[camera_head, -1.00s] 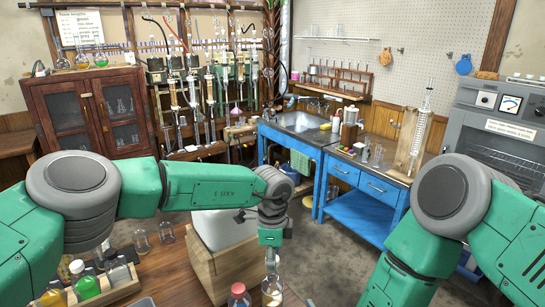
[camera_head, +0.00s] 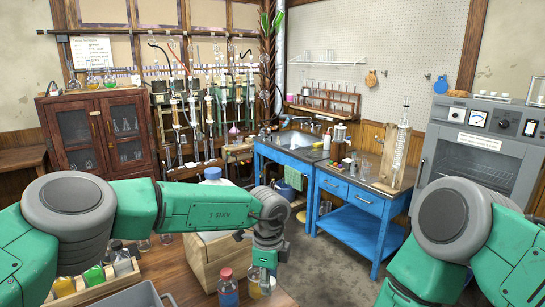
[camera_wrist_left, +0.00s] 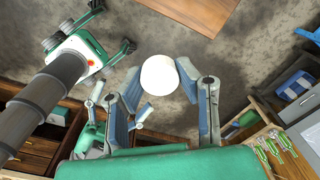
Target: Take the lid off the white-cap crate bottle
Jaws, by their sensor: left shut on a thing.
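My left gripper (camera_head: 265,280) points down at the front of the head view, above the wooden table. In the left wrist view, its two blue-grey finger pads (camera_wrist_left: 158,77) close on the sides of a round white cap (camera_wrist_left: 160,74). A small bottle with pale yellow contents (camera_head: 255,289) shows just below and beside the gripper in the head view, partly covered by it. I cannot tell whether the cap is on this bottle or lifted off. My right arm shows at the right, but its gripper is out of view.
A red-capped bottle (camera_head: 228,288) stands close left of the gripper. A wooden crate (camera_head: 207,272) holds a large blue-capped bottle (camera_head: 212,174) behind it. A blue bench (camera_head: 350,221) stands beyond open floor.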

